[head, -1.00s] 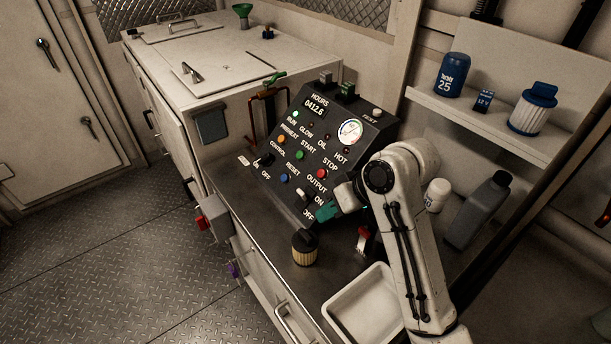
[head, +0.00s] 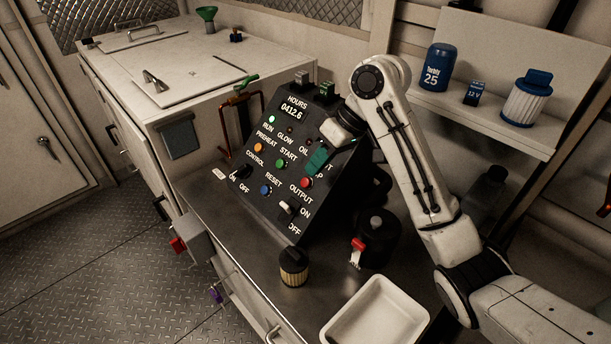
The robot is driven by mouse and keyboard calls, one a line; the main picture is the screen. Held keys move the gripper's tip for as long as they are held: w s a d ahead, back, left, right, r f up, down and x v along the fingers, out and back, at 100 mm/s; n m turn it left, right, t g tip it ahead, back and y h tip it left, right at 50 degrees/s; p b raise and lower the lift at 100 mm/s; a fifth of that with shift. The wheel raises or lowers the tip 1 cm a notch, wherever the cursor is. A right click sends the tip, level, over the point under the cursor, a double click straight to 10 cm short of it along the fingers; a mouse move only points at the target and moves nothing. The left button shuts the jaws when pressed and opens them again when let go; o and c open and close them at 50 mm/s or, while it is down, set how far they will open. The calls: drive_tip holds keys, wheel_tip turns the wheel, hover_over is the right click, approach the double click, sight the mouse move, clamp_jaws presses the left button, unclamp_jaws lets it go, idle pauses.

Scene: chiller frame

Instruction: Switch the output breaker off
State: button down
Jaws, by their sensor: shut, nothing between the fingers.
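The output breaker (head: 286,208) is a small white-tipped lever on the sloping black control panel (head: 262,215), under the OUTPUT label and left of its ON and OFF marks. Its white tip appears nearer the ON mark than the OFF mark, but its exact tilt is hard to tell. My gripper (head: 317,160) has teal fingers, which are shut and empty. It is in front of the panel's upper right, above and right of the breaker and apart from it. It hides part of the gauge area and the STOP label.
A red stop button (head: 306,182) is just below my gripper. A blue reset button (head: 266,189) and a black control switch (head: 241,172) are left of the breaker. A filter (head: 293,268), a red-handled switch (head: 357,252) and a white tray (head: 378,312) stand in front.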

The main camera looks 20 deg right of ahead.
sight(287, 208)
drive_tip(key=x, duration=0.9)
drive_tip(key=shift+f+p, duration=0.1)
drive_tip(key=shift+p, duration=0.3)
